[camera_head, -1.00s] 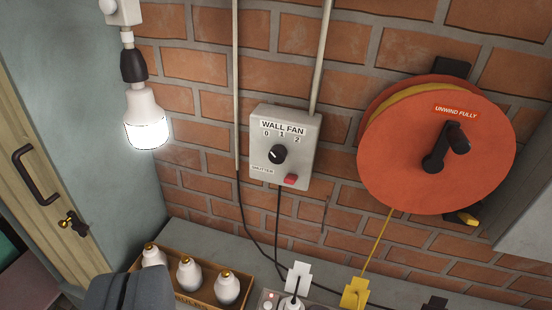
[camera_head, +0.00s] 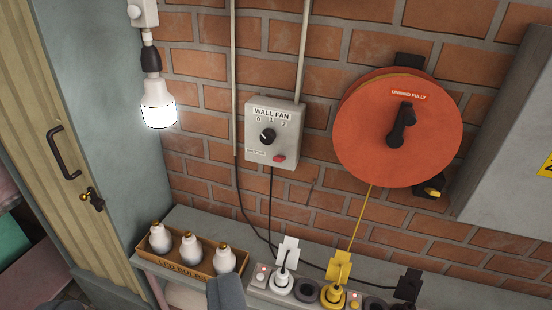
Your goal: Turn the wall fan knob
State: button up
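The wall fan control is a grey box (camera_head: 285,155) on the brick wall, labelled WALL FAN with 0, 1 and 2. Its round black knob (camera_head: 267,136) has a light pointer mark that looks turned to the upper left, towards the 0. A red button (camera_head: 279,158) sits below the knob, beside a small shutter label. My gripper (camera_head: 226,291) shows only as a dark grey form at the bottom edge, below and left of the box and well apart from it. Whether its fingers are apart cannot be seen.
An orange cable reel (camera_head: 370,140) hangs right of the box. A lit bulb (camera_head: 158,103) hangs at the left. Below are a box of LED bulbs (camera_head: 176,266) and a socket strip (camera_head: 312,304) with plugs. The wall before the knob is clear.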

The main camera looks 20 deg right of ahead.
aim_at(268, 136)
jog(key=u, duration=0.1)
jog(key=i, duration=1)
jog(key=z, duration=0.6)
